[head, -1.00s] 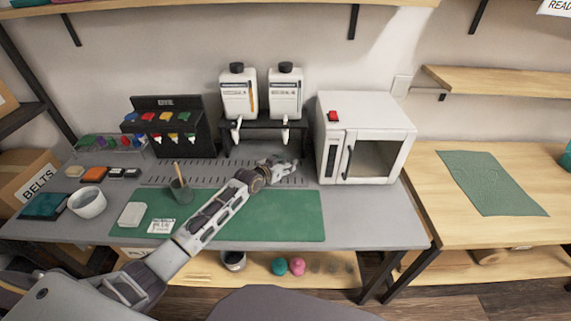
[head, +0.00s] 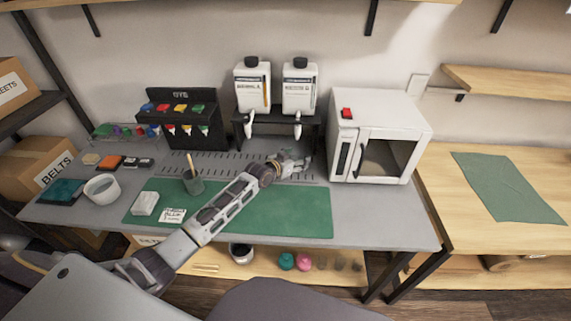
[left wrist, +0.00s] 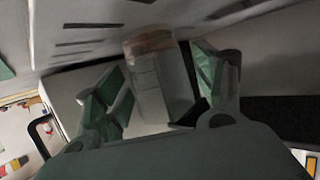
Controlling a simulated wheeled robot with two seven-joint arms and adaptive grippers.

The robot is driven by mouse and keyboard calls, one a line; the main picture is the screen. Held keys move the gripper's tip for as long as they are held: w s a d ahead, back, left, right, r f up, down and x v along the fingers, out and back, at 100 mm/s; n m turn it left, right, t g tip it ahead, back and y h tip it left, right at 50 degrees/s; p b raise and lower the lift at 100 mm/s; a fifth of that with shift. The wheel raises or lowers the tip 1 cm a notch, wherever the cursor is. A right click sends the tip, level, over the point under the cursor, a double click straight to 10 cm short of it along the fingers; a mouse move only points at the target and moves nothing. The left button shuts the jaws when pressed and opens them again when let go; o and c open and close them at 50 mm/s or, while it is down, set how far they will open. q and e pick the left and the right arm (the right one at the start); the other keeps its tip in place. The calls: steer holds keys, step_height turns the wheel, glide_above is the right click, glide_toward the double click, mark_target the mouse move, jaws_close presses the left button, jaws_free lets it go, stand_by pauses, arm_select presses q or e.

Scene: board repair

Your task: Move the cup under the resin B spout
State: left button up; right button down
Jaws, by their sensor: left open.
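A pale, translucent cup (left wrist: 155,85) with a brownish band near its rim stands between the fingers of my left gripper (left wrist: 160,95) in the left wrist view. The fingers are open with green inner pads, one on each side of the cup. In the head view my left gripper (head: 297,161) is over the grey bench, just below and in front of the right resin bottle's spout (head: 298,131); the cup cannot be made out there. Two white resin bottles (head: 252,88) and (head: 299,88) stand on a black stand; their letters are too small to read. My right gripper is not in view.
A white microwave-like oven (head: 375,135) stands close right of the gripper. The dye rack (head: 182,122) is at the left. A dark cup with a stick (head: 193,184) stands near the green mat (head: 275,212), whose right part is clear.

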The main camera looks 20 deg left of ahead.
arm_select(q)
steer(key=shift+v, duration=0.85)
steer(key=shift+p+v, duration=0.4)
steer(key=shift+v, duration=4.1)
steer(key=shift+s+a+r+p, duration=0.15)
steer(key=shift+s+p, duration=0.15)
steer(key=shift+s, duration=0.25)
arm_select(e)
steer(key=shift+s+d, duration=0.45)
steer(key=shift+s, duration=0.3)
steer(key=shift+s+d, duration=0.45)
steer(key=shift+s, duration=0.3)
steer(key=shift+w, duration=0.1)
